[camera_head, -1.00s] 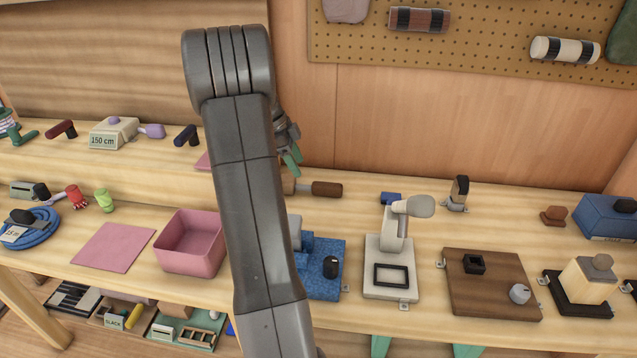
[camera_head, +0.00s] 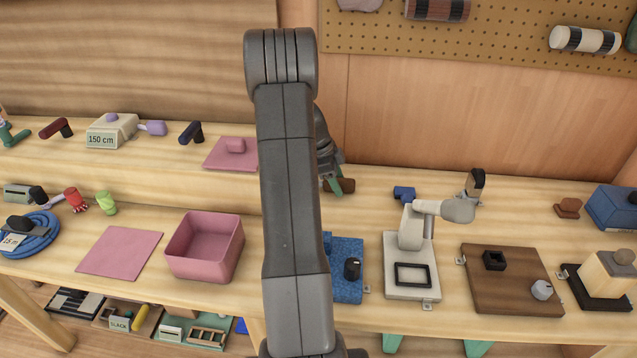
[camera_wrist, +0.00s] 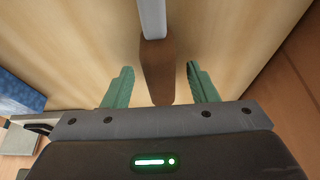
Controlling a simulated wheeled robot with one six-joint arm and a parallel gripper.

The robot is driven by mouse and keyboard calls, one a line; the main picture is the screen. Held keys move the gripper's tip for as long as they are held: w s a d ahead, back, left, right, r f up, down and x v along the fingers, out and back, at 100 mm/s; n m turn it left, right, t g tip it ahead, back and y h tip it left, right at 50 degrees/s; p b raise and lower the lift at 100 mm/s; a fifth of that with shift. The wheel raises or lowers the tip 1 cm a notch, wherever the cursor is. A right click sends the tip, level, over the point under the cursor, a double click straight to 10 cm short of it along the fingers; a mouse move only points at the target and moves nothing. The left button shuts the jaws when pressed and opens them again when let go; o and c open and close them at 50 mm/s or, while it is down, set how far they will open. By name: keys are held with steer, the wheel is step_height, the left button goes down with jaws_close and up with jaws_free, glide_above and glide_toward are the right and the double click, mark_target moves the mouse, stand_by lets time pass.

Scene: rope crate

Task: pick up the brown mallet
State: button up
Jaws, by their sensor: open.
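The brown mallet lies on the bench. In the wrist view I see its brown handle (camera_wrist: 157,75) and a pale grey section beyond it that runs out of the top edge. In the head view only a brown end (camera_head: 346,186) shows behind my arm; the rest is hidden. My gripper (camera_wrist: 160,69) is open, with one green finger on each side of the handle and visible gaps on both sides. In the head view my gripper (camera_head: 335,180) is at the mallet, partly covered by my arm.
A pink bin (camera_head: 204,275) and a blue fixture (camera_head: 345,287) stand at the front of the bench, the fixture partly behind my arm. A grey-white press (camera_head: 412,240) and a brown board (camera_head: 512,285) stand to the right. A wooden wall rises behind.

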jaws_close()
steer(key=shift+r, duration=0.1)
